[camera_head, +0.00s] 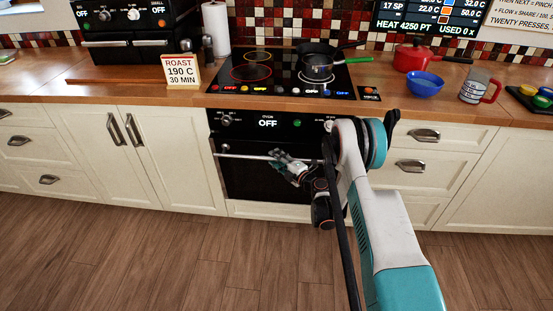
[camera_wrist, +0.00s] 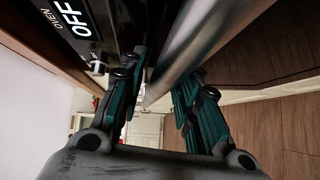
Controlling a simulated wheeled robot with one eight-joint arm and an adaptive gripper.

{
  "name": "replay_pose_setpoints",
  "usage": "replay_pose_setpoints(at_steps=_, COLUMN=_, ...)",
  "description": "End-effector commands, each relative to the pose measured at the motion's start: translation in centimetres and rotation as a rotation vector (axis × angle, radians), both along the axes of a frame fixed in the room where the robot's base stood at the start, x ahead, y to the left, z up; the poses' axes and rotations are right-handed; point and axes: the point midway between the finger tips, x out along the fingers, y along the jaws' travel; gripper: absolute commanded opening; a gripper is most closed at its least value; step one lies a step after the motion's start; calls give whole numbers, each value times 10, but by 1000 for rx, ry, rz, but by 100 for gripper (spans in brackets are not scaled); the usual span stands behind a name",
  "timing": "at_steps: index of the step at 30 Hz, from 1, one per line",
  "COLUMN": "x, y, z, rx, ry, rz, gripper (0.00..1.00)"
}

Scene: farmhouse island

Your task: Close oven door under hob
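The black oven door (camera_head: 258,182) is under the hob (camera_head: 280,75), below a control panel (camera_head: 258,121) that reads OVEN OFF. It looks shut or nearly shut; I cannot tell if a small gap is left. Its silver bar handle (camera_head: 245,156) runs across its top. My gripper (camera_head: 280,160) is at the right half of the handle and hides part of it. In the wrist view the handle (camera_wrist: 192,45) passes between the two spread fingers of my gripper (camera_wrist: 168,72). The fingers stand apart on either side of the bar, with no clear grip on it.
Cream cupboards (camera_head: 145,150) and drawers flank the oven. A dark pan (camera_head: 318,62) stands on the hob. A red pot (camera_head: 415,57), a blue bowl (camera_head: 425,86) and a mug (camera_head: 474,88) stand on the wooden counter. The wooden floor (camera_head: 150,260) is clear.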

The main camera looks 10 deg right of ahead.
Motion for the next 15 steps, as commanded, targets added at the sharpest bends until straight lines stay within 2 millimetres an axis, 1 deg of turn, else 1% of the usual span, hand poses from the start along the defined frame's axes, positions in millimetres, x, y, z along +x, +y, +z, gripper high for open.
replay_pose_setpoints(at_steps=1, x=0, y=0, z=0, rx=0, ry=0, rz=0, gripper=11)
replay_pose_setpoints(at_steps=2, x=0, y=0, z=0, rx=0, ry=0, rz=0, gripper=4)
replay_pose_setpoints(at_steps=3, x=0, y=0, z=0, rx=0, ry=0, rz=0, gripper=0)
replay_pose_setpoints(at_steps=9, x=3, y=-1, z=1, rx=1, ry=5, rz=0, gripper=0)
replay_pose_setpoints(at_steps=11, x=8, y=-2, z=2, rx=4, ry=17, rz=1, gripper=0)
replay_pose_setpoints(at_steps=15, x=28, y=-9, z=8, rx=19, ry=64, rz=2, gripper=0)
